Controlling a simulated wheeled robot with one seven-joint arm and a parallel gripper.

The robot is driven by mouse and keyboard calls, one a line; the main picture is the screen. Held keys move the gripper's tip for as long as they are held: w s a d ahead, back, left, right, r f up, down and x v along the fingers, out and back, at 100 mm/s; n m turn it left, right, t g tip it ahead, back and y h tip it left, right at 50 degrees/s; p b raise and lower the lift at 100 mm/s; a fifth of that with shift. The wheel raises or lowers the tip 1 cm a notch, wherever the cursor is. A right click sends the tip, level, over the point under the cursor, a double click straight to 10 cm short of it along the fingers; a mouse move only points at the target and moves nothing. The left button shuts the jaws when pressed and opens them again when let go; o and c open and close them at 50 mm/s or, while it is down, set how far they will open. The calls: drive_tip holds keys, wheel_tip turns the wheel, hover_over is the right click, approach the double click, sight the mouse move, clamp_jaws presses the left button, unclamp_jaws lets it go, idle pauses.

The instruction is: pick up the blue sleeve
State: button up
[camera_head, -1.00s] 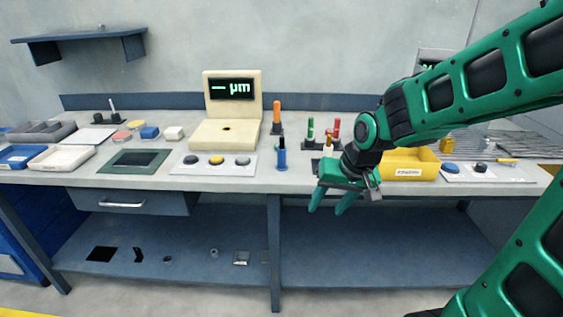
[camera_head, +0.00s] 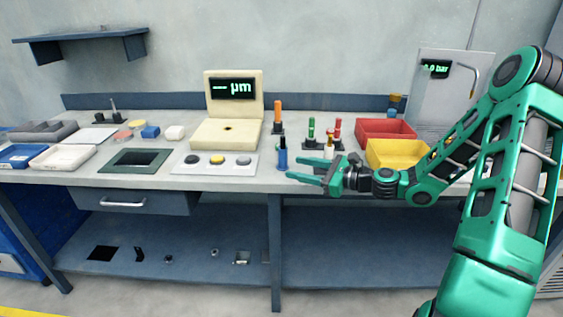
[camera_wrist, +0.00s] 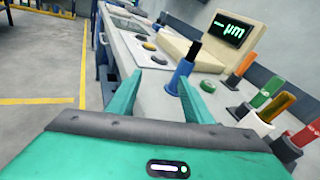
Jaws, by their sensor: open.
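The blue sleeve (camera_head: 282,159) stands upright near the bench's front edge, with a dark post showing above it. It also shows in the wrist view (camera_wrist: 180,74), just beyond the right fingertip. My gripper (camera_head: 296,168) is open and empty, level, its fingers pointing left close to the sleeve in the head view. In the wrist view the gripper (camera_wrist: 159,78) has the sleeve near the right finger rather than midway between the fingers. I cannot tell whether finger and sleeve touch.
An orange sleeve (camera_head: 277,110), a green one (camera_head: 311,128) and a red one (camera_head: 337,127) stand on dark holders behind. The cream gauge (camera_head: 232,112) is behind left. A button panel (camera_head: 214,169) lies left. Yellow (camera_head: 385,155) and red (camera_head: 370,130) bins are right.

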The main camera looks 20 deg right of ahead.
sight(283, 150)
drive_tip(key=d+m+t, duration=0.1)
drive_tip(key=w+d+r+m+t, duration=0.1)
drive_tip(key=d+m, duration=0.1)
drive_tip(key=shift+w+r, duration=0.15)
drive_tip(key=shift+r, duration=0.05)
drive_tip(key=shift+w+d+r+m, duration=0.15)
drive_tip(key=shift+w+d+m, duration=0.05)
drive_tip(key=shift+m, duration=0.1)
drive_tip(key=x, duration=0.5)
drive_tip(key=shift+w, duration=0.2)
drive_tip(key=shift+f+x, duration=0.15)
drive_tip(key=shift+x, duration=1.15)
drive_tip(key=shift+f+x, duration=0.1)
drive_tip(key=shift+x, duration=1.25)
drive_tip(key=shift+d, duration=0.2)
drive_tip(key=c, duration=1.1)
